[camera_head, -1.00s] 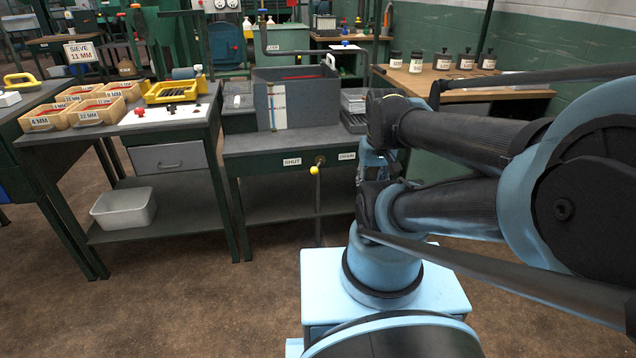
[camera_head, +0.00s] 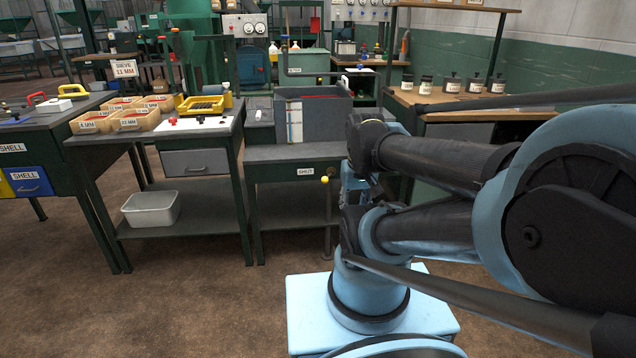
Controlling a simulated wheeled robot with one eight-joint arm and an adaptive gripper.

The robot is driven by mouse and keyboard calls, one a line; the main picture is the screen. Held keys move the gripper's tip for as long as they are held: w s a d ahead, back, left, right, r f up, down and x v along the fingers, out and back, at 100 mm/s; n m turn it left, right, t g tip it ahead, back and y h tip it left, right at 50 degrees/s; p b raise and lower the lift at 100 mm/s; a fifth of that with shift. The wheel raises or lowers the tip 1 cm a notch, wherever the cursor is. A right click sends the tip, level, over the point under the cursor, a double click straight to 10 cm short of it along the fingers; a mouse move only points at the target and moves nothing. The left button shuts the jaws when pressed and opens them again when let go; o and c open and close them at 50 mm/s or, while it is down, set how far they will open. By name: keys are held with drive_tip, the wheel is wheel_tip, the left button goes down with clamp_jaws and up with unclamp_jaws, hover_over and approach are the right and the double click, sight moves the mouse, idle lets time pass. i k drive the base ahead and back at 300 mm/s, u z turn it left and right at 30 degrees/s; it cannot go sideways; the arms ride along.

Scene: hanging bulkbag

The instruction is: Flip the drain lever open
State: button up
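The drain lever (camera_head: 325,180) has a yellow knob and sits at the front edge of the dark bench (camera_head: 272,153), just left of my arm. Its knob is low and slightly left of its pivot, near the SHUT label (camera_head: 305,171). The label right of the lever is hidden by my arm. A grey tank (camera_head: 325,118) with a white gauge strip stands on the bench above the lever. My arm fills the right side; my gripper's fingers cannot be made out, and nothing is seen touching the lever.
A table with wooden sieve trays (camera_head: 135,120) and a yellow-handled tray (camera_head: 205,104) stands left of the bench. A pale bin (camera_head: 151,209) sits on its lower shelf. A wooden shelf with several jars (camera_head: 450,84) is behind my arm. The floor (camera_head: 215,300) in front is clear.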

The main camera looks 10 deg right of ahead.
sight(325, 180)
drive_tip(key=i, duration=1)
drive_tip(key=z, duration=0.6)
drive_tip(key=k, duration=0.55)
drive_tip(key=u, duration=0.6)
